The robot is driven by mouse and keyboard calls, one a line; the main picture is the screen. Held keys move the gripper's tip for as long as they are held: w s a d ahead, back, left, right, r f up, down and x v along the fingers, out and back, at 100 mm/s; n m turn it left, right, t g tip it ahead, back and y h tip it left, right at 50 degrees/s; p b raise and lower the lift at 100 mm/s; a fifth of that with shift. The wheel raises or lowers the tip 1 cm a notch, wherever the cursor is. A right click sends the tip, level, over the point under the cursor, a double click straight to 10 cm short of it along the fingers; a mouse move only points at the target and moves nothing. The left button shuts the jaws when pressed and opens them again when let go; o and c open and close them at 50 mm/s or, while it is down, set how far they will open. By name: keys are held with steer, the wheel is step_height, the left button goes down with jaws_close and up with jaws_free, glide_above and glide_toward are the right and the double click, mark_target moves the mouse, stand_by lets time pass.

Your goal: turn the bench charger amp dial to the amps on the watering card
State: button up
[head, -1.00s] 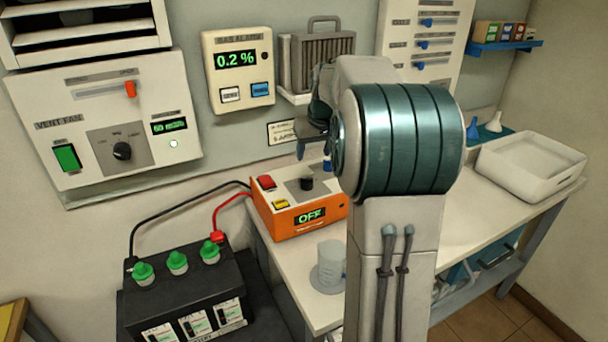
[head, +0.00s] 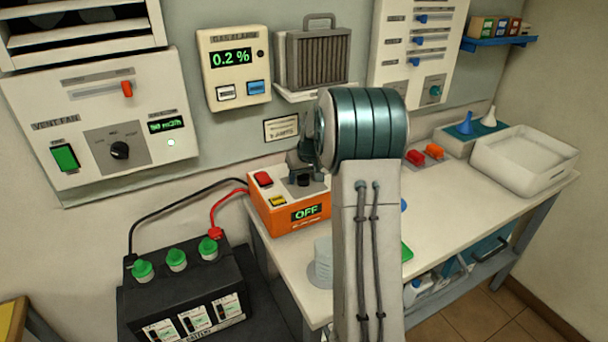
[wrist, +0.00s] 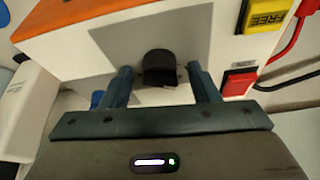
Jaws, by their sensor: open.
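The orange bench charger (head: 283,219) stands on the bench, its green display (head: 306,212) reading OFF. Its black amp dial (wrist: 159,68) sits on a grey plate in the wrist view. In the head view the dial (head: 303,180) is partly hidden under my gripper (head: 302,168). My gripper is open, and in the wrist view its two fingers stand on either side of the dial, with a gap showing on each side. A small framed card (head: 281,128) on the wall behind the charger carries a word like AMPS; its number is too small to read surely.
On the charger, a red button (head: 263,179) and a yellow FREE button (head: 277,201) lie left of the dial. A black battery (head: 185,285) with green caps stands at left, with cables. A measuring jug (head: 322,262) is partly behind my arm. A white tray (head: 525,160) stands at right.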

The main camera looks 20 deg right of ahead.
steer(key=c, duration=1)
steer(key=shift+o, duration=0.2)
steer(key=shift+a+m, duration=0.1)
steer(key=shift+m, duration=0.3)
steer(key=m+h+b, duration=0.1)
steer(key=m, duration=0.1)
steer(key=shift+a+m, duration=0.1)
steer(key=shift+m, duration=0.3)
steer(key=m+h, duration=0.1)
steer(key=m, duration=0.1)
steer(key=m+g+h, duration=0.1)
steer(key=m, duration=0.1)
steer(key=shift+w+a+m, duration=0.1)
steer(key=shift+w+m, duration=0.05)
steer(key=shift+m, duration=0.15)
steer(key=m+g, duration=0.2)
steer(key=m, duration=0.2)
steer(key=shift+w+h, duration=0.1)
steer(key=shift+h, duration=0.3)
steer(key=shift+m+g+p, duration=0.3)
steer(key=shift+m+g, duration=0.3)
steer(key=shift+m, duration=1.1)
